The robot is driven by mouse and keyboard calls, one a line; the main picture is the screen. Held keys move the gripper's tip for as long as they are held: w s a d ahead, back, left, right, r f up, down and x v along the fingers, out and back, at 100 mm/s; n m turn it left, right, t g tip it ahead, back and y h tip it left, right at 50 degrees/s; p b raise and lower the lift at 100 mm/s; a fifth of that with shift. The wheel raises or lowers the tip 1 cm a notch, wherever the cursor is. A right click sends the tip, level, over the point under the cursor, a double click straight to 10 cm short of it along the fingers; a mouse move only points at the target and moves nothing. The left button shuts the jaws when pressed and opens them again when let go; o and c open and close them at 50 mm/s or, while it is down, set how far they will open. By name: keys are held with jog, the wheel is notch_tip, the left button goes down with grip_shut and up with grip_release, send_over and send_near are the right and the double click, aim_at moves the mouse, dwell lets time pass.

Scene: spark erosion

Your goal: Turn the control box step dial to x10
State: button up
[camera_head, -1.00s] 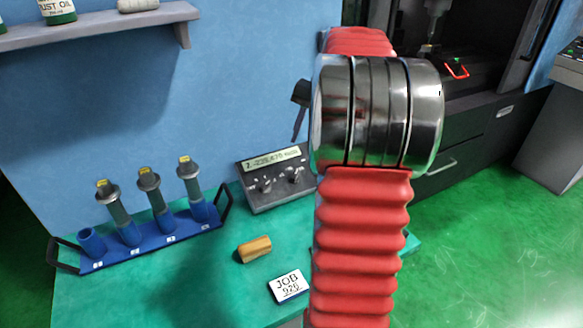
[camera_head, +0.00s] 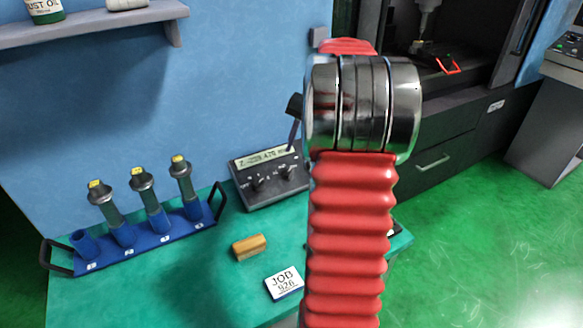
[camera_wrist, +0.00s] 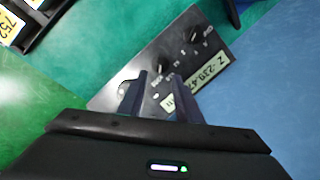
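The grey control box (camera_head: 262,196) stands at the back of the green bench, with a lit display and two dark dials on its sloped face. In the wrist view the box (camera_wrist: 222,75) lies tilted and upside down. The dial nearer the OFF label (camera_wrist: 195,37) is farther from my gripper. The other dial, which appears to be the step dial (camera_wrist: 165,62), is just beyond the fingertips. Its small markings and setting are not readable. My gripper (camera_wrist: 156,80) is open and empty, its two fingers apart over the box face. In the head view my arm hides part of the box.
A blue rack (camera_head: 150,248) with several electrode holders stands at left. A wooden block (camera_head: 249,247) and a JOB card (camera_head: 284,283) lie on the bench before the box. A shelf (camera_head: 95,28) is on the wall. The machine (camera_head: 440,150) stands at right.

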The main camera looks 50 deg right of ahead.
aim_at(290, 171)
jog(key=x, duration=0.9)
jog(key=shift+c, duration=0.3)
grip_shut()
jog(key=shift+d, duration=0.15)
